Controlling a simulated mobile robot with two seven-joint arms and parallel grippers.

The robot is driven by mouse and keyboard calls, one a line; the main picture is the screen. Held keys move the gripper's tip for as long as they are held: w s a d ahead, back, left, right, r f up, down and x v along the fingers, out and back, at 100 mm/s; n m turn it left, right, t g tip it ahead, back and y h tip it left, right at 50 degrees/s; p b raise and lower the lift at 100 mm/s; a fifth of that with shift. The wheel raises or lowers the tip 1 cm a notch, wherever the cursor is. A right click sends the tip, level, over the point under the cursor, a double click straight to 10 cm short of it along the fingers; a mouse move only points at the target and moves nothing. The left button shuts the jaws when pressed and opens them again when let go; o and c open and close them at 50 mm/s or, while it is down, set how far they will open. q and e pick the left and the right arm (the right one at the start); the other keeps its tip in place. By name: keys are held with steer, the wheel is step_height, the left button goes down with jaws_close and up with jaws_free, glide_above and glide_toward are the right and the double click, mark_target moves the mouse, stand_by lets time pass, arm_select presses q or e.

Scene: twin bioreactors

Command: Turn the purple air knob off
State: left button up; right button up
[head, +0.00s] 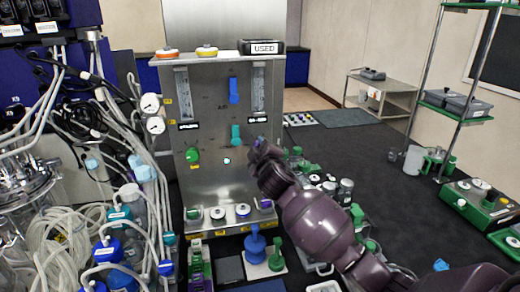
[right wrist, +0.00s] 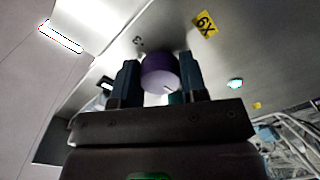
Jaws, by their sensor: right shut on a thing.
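The purple air knob (right wrist: 160,72) stands out from the steel panel (head: 205,100). In the right wrist view it sits between the two dark fingers of my right gripper (right wrist: 159,82), which is shut on it. In the head view my right gripper (head: 262,152) is at the right side of the panel front, and it largely hides the knob. I cannot tell which way the knob is turned. My left gripper is not in view.
A green knob (head: 192,155), a teal handle (head: 236,135) and a blue handle (head: 234,91) are on the same panel. Tubes and bottles crowd the left. A steel cart (head: 385,92) and a green-shelved rack (head: 455,105) stand at the right, with open floor between.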

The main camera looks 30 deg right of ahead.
steer(key=shift+f, duration=0.1)
steer(key=o, duration=0.9)
steer(key=b+v, duration=0.1)
steer(key=v, duration=0.9)
steer(key=shift+s+a, duration=0.1)
steer(key=shift+s, duration=0.3)
